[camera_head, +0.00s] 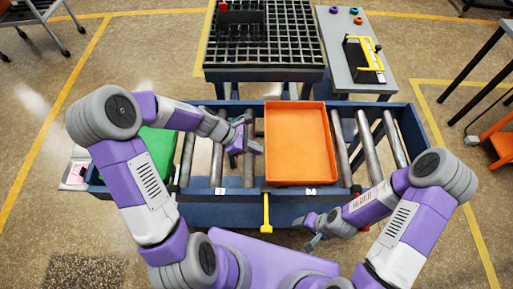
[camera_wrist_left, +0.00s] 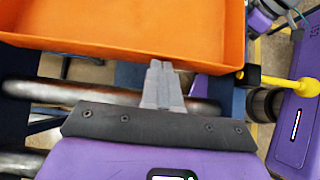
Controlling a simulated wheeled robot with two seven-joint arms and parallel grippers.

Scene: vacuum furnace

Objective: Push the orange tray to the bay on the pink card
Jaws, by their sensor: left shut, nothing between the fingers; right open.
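The orange tray (camera_head: 300,145) sits empty on the roller conveyor, right of its middle. It fills the top of the left wrist view (camera_wrist_left: 120,28). My left gripper (camera_head: 257,148) is shut and empty, beside the tray's left wall. In the left wrist view its fingertips (camera_wrist_left: 161,68) reach the tray's wall; I cannot tell whether they touch. My right gripper (camera_head: 307,232) is open and empty in front of the conveyor's near rail.
A green tray (camera_head: 158,143) lies on the left rollers, partly behind my left arm. A yellow lever (camera_head: 266,212) hangs on the near rail (camera_head: 235,192). Bare rollers (camera_head: 368,145) lie right of the orange tray. A black grid table (camera_head: 265,60) stands behind.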

